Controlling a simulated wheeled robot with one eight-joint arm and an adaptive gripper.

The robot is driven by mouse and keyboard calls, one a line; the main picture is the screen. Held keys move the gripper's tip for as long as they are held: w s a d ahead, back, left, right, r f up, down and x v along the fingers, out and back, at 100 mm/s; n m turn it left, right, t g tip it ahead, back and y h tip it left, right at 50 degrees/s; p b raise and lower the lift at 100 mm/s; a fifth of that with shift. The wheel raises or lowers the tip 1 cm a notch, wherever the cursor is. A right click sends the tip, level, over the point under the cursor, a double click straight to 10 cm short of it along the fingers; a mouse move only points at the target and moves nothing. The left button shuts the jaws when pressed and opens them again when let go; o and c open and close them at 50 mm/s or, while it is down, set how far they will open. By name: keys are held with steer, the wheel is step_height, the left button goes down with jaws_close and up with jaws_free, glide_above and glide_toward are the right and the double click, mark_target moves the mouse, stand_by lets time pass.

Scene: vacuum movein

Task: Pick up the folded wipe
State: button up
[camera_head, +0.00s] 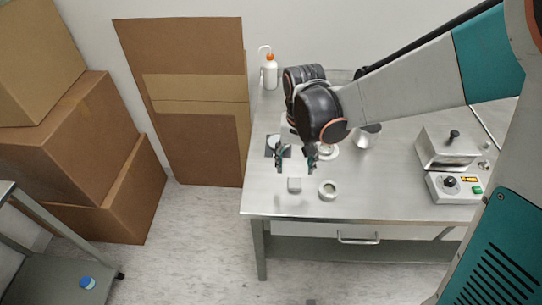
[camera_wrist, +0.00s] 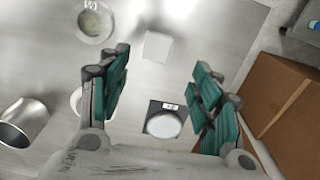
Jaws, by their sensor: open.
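The folded wipe (camera_head: 294,184) looks like a small pale square lying on the steel table near its front left. It also shows in the wrist view (camera_wrist: 157,46), above the middle, beyond and between my fingers. My gripper (camera_head: 295,163) is open and empty, with its fingers pointing down and spread left and right. In the head view it is a little behind the wipe. In the wrist view my gripper (camera_wrist: 161,72) shows both teal-padded fingers apart, with nothing between them. I cannot tell its exact height above the table.
A round dish (camera_head: 327,190) lies just right of the wipe. A small scale with a round pan (camera_wrist: 163,122) and a metal cup (camera_wrist: 22,122) are nearby. A wash bottle (camera_head: 270,73) stands at the back; a boxy device (camera_head: 453,150) stands right. Cardboard boxes (camera_head: 75,140) stand left.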

mark_target(295, 180)
steer(key=f+b, duration=0.1)
steer(key=f, duration=0.1)
steer(key=f+b, duration=0.1)
steer(key=f, duration=0.2)
steer(key=f+b, duration=0.1)
steer(key=f, duration=0.2)
steer(key=shift+w+d, duration=0.15)
steer(key=shift+d, duration=0.1)
steer(key=c, duration=0.9)
steer(key=shift+c, duration=0.2)
steer(key=shift+r, duration=0.15)
step_height(295, 180, up, 20)
steer(key=p, duration=1.4)
